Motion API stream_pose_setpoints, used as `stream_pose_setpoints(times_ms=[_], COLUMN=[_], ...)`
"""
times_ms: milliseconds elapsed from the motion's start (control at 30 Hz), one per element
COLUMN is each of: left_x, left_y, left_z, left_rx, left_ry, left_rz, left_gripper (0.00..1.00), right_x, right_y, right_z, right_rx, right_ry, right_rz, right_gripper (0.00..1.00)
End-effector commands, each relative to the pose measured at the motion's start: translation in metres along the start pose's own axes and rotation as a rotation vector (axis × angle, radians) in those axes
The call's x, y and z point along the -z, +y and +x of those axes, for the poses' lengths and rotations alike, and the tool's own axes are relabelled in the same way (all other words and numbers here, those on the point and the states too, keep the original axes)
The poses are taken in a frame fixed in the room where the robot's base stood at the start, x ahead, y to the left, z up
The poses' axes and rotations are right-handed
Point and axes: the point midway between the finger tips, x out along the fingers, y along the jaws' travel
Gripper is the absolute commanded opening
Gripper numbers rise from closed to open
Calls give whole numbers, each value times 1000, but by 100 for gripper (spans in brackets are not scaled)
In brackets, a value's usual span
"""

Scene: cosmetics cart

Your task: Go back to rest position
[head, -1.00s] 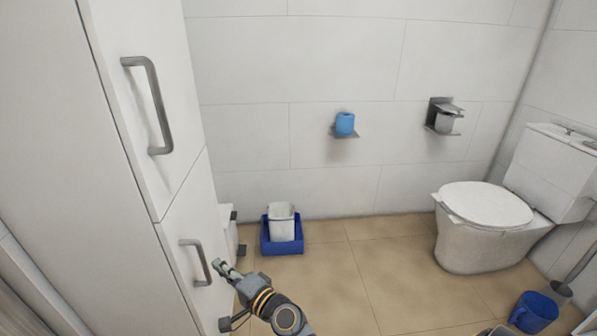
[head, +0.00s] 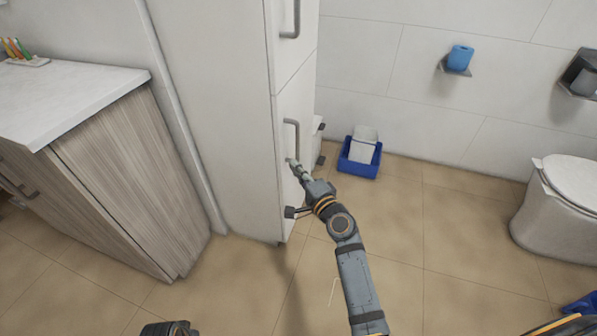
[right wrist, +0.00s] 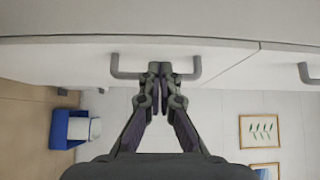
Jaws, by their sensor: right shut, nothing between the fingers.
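My right gripper (head: 294,165) is at the lower handle (head: 297,128) of the tall white cabinet (head: 215,100). Its fingers are shut with nothing between them. In the right wrist view, the closed fingertips (right wrist: 160,68) overlap the middle of the handle (right wrist: 120,73), with its two ends showing on either side. I cannot tell whether they touch it. The lower door looks flush with the cabinet. My left gripper cannot be made out; only a dark part of me shows at the bottom edge of the head view.
A blue bin (head: 359,168) with a white container (head: 363,146) stands on the floor by the wall. A wood-fronted counter (head: 130,180) is at left. A toilet (head: 560,215) is at right. A blue roll (head: 460,57) sits on a wall shelf.

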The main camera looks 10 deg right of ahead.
Motion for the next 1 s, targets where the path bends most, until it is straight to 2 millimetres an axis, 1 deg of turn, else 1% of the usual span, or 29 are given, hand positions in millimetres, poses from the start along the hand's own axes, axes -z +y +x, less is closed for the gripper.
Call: stream_pose_setpoints(times_ms=[333,367,400,467,567,600,667,700,767,800,867,900,967,1000], left_x=[4,4,4,4,3,3,3,3,3,2,2,2,2,2], left_y=[4,3,3,3,2,2,2,2,2,2,2,2,2,2], left_z=[0,0,0,0,0,0,0,0,0,0,0,0,0,0], left_rx=[-8,-7,-6,-6,-6,-6,-6,-5,-5,-5,-5,-5,-5,-5], left_ry=[5,5,4,4,3,3,3,3,3,3,3,3,3,3], left_rz=[-7,-6,-6,-5,-5,-5,-5,-5,-4,-4,-4,-4,-4,-4], left_gripper=[40,40,40,40,40,40,40,40,40,40,40,40,40,40], right_x=[0,-1,-3,-10,-24,-28,-30,-29,-26,-22,-16,-12,-4,1], right_y=[1,4,11,33,92,120,158,179,205,219,236,245,256,262], right_z=[0,-1,-4,-16,-53,-75,-110,-134,-168,-188,-218,-237,-265,-283], right_rx=[-3,-11,-33,-99,-285,-378,-514,-596,-710,-777,-871,-928,-1012,-1065], right_ry=[-1,-6,-20,-67,-200,-268,-369,-431,-516,-567,-637,-679,-741,-781], right_rz=[-4,-14,-42,-127,-346,-443,-577,-652,-745,-797,-863,-899,-951,-980], right_gripper=[0,0,0,0,0,0,0,0,0,0,0,0,0,0])
